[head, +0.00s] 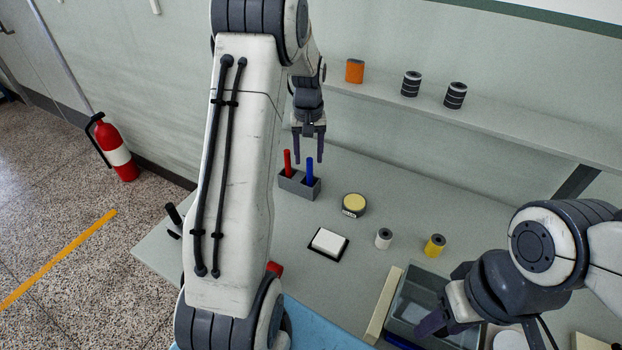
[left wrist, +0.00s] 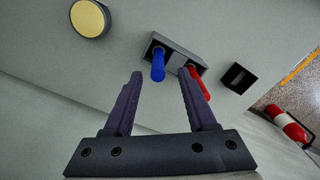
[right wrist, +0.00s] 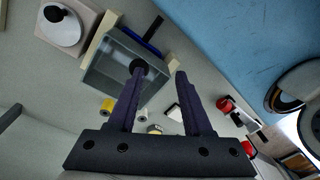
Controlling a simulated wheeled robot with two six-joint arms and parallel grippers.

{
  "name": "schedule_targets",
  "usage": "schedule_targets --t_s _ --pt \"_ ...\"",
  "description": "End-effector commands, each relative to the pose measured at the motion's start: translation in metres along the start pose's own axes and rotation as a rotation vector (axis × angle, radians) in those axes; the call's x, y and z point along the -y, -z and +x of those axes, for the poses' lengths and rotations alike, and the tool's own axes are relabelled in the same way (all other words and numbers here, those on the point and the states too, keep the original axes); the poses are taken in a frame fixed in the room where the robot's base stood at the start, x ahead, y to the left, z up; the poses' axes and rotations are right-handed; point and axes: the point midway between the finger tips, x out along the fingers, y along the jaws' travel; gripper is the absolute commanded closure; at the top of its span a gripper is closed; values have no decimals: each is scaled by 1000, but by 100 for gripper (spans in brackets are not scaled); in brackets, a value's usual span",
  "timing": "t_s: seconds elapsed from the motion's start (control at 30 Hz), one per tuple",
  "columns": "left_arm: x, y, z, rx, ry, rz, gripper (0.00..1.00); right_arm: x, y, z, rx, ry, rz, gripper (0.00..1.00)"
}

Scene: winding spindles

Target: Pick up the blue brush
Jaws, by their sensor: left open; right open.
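The blue brush (head: 309,172) stands upright in a small grey holder (head: 299,187), beside a red-handled one (head: 287,162); only its handle shows. In the left wrist view the blue handle (left wrist: 158,66) appears just beyond and between the fingertips. My left gripper (head: 308,158) is open and empty, pointing down, with its fingers just above the blue handle. My right gripper (head: 437,325) hangs over the grey bin at the lower right; in the right wrist view it (right wrist: 160,70) is open and empty.
A yellow-topped round tin (head: 354,204), a white block on a black pad (head: 329,242), and white (head: 383,238) and yellow (head: 434,246) spools stand on the table. A grey bin (head: 408,292) is at the front right. A shelf (head: 480,122) with spools runs along the wall behind.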

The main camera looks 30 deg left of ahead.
Motion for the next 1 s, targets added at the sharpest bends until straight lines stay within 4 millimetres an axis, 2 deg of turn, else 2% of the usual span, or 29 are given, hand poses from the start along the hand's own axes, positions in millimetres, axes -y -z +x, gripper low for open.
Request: schedule_targets --t_s 0.17,0.3,0.6,0.63,0.7,0.77,1.0 --pt "-2 -6 24 8 2 2 43 1 1 -13 0 0 0 50" --pt "-3 -5 43 5 1 3 43 1 1 -15 0 0 0 50" --pt "-5 -5 49 2 0 5 43 1 1 -15 0 0 0 50" --pt "-5 -5 49 2 0 5 51 1 1 -15 0 0 0 50" --pt "-5 -5 49 2 0 6 77 1 1 -15 0 0 0 50" --pt "-5 -5 49 2 0 6 100 1 1 -15 0 0 0 50" --pt "-5 -5 48 1 0 6 100 1 1 -15 0 0 0 50"
